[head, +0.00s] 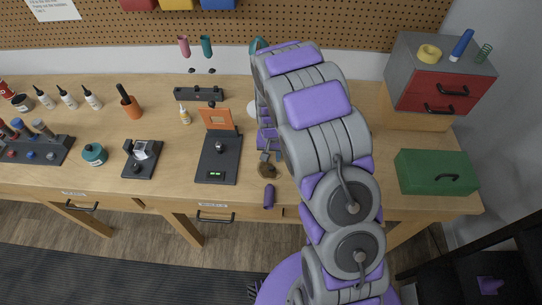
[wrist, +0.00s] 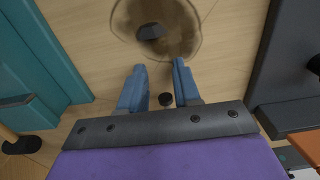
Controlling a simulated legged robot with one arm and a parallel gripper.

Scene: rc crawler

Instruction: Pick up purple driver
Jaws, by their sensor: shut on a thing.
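A purple cylinder that looks like the purple driver (head: 269,196) shows at the table's front edge in the head view. I cannot tell whether it lies on the edge or is in front of it. My gripper (head: 266,158) is just behind it in the picture, over a round brownish piece (head: 266,171). In the wrist view, my blue-grey fingers (wrist: 160,85) point at the table, with a small dark round piece (wrist: 166,99) between them. I cannot tell whether this piece belongs to the driver. No purple handle shows between the fingers.
A dark stand with an orange panel (head: 217,120) is left of my gripper. A green case (head: 435,172) and a grey box with a red drawer (head: 432,91) are at right. Pink (head: 184,46) and teal (head: 206,46) drivers are at the back.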

